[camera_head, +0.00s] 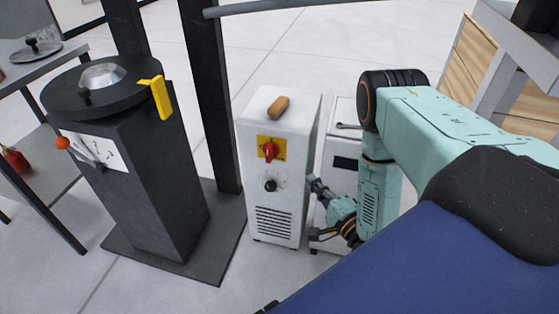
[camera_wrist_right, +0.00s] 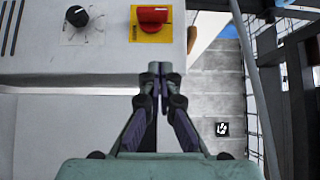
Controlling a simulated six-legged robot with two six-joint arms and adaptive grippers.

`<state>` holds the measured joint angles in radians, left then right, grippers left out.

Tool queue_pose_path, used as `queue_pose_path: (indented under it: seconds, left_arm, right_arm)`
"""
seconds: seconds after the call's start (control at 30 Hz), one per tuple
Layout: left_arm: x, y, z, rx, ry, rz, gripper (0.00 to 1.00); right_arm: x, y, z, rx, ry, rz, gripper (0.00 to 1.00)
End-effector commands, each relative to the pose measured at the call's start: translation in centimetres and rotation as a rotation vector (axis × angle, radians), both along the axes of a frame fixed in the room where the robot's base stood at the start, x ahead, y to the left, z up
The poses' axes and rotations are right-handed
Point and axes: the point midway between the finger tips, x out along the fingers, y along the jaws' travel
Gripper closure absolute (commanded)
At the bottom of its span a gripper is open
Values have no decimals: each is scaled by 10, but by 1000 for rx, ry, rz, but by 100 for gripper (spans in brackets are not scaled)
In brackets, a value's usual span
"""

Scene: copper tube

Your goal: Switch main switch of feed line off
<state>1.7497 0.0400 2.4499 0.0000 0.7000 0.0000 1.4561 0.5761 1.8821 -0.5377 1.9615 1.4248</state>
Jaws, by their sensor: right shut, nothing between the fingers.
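The main switch is a red rotary handle (camera_head: 268,150) on a yellow plate (camera_head: 280,143), on the front of a white cabinet (camera_head: 283,215). Its handle stands about upright in the head view. In the right wrist view the red handle (camera_wrist_right: 153,16) shows at the top, lying across its yellow plate (camera_wrist_right: 151,36). My right gripper (camera_head: 314,183) is at the cabinet's right side, lower than the switch and apart from it. In the wrist view its fingertips (camera_wrist_right: 160,69) meet, with nothing between them. My left gripper is not in view.
A black knob (camera_head: 269,185) sits below the switch, above vent slots. A brown block (camera_head: 278,107) lies on the cabinet top. A second white unit (camera_head: 343,145) stands close on the right. A dark post (camera_head: 210,90) and black pedestal (camera_head: 160,185) stand left.

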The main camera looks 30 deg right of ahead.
Motion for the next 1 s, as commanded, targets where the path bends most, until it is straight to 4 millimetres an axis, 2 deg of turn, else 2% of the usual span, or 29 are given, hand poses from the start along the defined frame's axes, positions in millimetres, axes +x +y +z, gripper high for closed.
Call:
queue_pose_path:
  seconds: [0.2, 0.33, 0.83, 1.0]
  left_arm:
    - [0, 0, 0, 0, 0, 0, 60]
    - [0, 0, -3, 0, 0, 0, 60]
    - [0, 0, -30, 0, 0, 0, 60]
    - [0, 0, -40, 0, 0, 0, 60]
  right_arm:
    - [1, 0, 0, -2, 2, 0, 100]
    - [12, 0, -1, -3, 1, 0, 100]
    - [102, -7, -1, -4, 1, 2, 100]
    - [120, 11, -2, -4, 4, 3, 100]
